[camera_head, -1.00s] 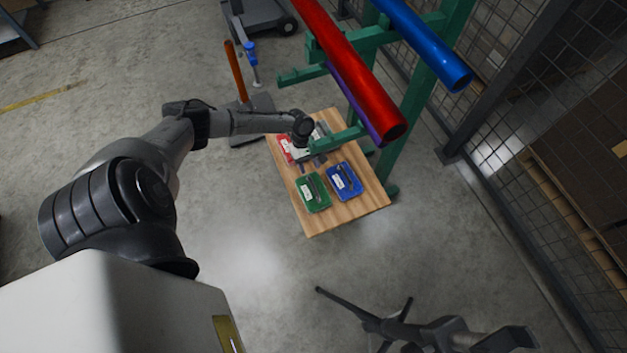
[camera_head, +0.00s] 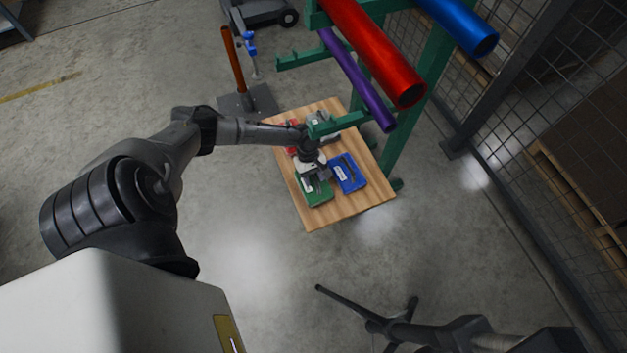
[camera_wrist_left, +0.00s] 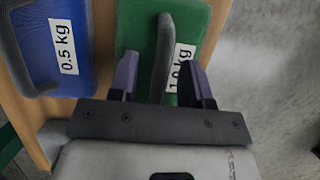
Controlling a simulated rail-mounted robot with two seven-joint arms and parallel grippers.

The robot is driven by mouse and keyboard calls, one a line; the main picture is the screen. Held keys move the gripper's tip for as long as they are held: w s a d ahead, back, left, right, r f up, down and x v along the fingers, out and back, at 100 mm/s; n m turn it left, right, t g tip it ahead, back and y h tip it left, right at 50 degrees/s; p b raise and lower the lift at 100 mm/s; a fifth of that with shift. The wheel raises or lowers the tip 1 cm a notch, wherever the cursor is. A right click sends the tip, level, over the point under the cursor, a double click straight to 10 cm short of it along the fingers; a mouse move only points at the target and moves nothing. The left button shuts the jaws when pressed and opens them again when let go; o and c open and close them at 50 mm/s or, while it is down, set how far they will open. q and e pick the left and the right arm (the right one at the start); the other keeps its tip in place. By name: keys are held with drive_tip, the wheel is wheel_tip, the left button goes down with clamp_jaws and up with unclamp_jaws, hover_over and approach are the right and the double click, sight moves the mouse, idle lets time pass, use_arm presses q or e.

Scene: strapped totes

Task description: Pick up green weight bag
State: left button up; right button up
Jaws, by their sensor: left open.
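The green weight bag (camera_head: 318,192) lies on the wooden table, partly hidden under my left gripper in the head view. In the left wrist view the green weight bag (camera_wrist_left: 202,22) shows a dark handle and a "1.0 kg" label. My left gripper (camera_head: 314,177) is open above it. In the wrist view the gripper's fingers (camera_wrist_left: 160,78) stand on either side of the handle, with no grip on it. Whether they touch the bag cannot be told.
A blue bag (camera_head: 352,180) marked "0.5 kg" lies just beside the green one. A red bag (camera_head: 292,125) is farther back on the wooden table (camera_head: 350,210). A green rack with red (camera_head: 375,50), blue and purple tubes overhangs the table's right side.

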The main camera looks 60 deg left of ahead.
use_arm(q)
drive_tip(key=shift+r, duration=0.1)
clamp_jaws()
drive_tip(key=shift+w+a, duration=0.1)
idle(1.2)
